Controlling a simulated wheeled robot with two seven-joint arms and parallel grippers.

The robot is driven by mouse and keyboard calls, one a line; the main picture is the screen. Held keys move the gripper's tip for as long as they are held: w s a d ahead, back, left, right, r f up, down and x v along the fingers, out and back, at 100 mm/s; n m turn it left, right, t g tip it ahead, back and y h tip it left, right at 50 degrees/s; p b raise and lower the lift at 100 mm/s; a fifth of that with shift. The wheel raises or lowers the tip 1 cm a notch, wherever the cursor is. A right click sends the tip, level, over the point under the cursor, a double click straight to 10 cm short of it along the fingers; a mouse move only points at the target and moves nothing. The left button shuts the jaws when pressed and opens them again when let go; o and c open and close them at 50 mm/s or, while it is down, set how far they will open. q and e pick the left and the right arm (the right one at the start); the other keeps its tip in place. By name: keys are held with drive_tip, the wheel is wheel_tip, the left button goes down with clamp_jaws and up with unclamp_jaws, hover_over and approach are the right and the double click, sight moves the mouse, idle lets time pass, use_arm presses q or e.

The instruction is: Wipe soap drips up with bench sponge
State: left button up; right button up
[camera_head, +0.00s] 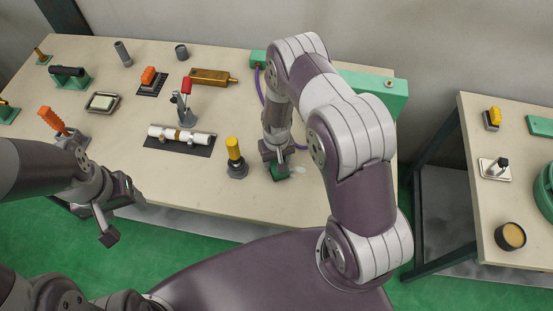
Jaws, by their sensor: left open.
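My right gripper (278,160) points down at the table near its front right part. A small dark green block (281,174), which looks like the sponge, is at its fingertips and touches or nearly touches the tabletop. The fingers seem closed on it, though the wrist hides part of the grip. A pale, glossy soap drip (299,169) lies on the table just right of the block. My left gripper (95,222) is open and empty, off the table's front edge at the left.
On the worktable (225,200), a yellow-topped grey holder (235,160) stands just left of the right gripper. A white cylinder on a dark mat (180,136), a red-handled clamp (184,100) and a soap dish (102,103) are farther left. A second table (485,215) stands at right.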

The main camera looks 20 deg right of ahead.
sight(294, 171)
drive_tip(key=shift+f+b, duration=0.3)
drive_tip(key=shift+f, duration=0.1)
idle(0.3)
drive_tip(key=shift+s+d+p, duration=0.25)
drive_tip(key=shift+s+d, duration=0.4)
drive_tip(key=shift+d, duration=0.35)
drive_tip(key=shift+s+d+p, duration=0.25)
drive_tip(key=shift+s+d, duration=0.35)
drive_tip(key=shift+d, duration=0.4)
drive_tip(key=shift+s+d, duration=0.3)
drive_tip(key=shift+d, duration=0.15)
drive_tip(key=shift+s+d+p, duration=0.1)
drive_tip(key=shift+s+d, duration=0.4)
drive_tip(key=shift+d, duration=0.3)
drive_tip(key=shift+s+d+p, duration=0.15)
drive_tip(key=shift+s+d, duration=0.35)
drive_tip(key=shift+d, duration=0.3)
drive_tip(key=shift+s+d+p, duration=0.1)
drive_tip(key=shift+s+d, duration=0.4)
drive_tip(key=shift+d, duration=0.3)
drive_tip(key=shift+a, duration=0.1)
drive_tip(key=shift+w+a+b, duration=0.15)
drive_tip(key=shift+w+a, duration=0.35)
drive_tip(key=shift+a, duration=0.3)
drive_tip(key=shift+w+a+b, duration=0.1)
drive_tip(key=shift+w+a, duration=0.45)
drive_tip(key=shift+a, duration=0.2)
drive_tip(key=shift+w+a+b, duration=0.15)
drive_tip(key=shift+w+a, duration=0.35)
drive_tip(key=shift+a, duration=0.3)
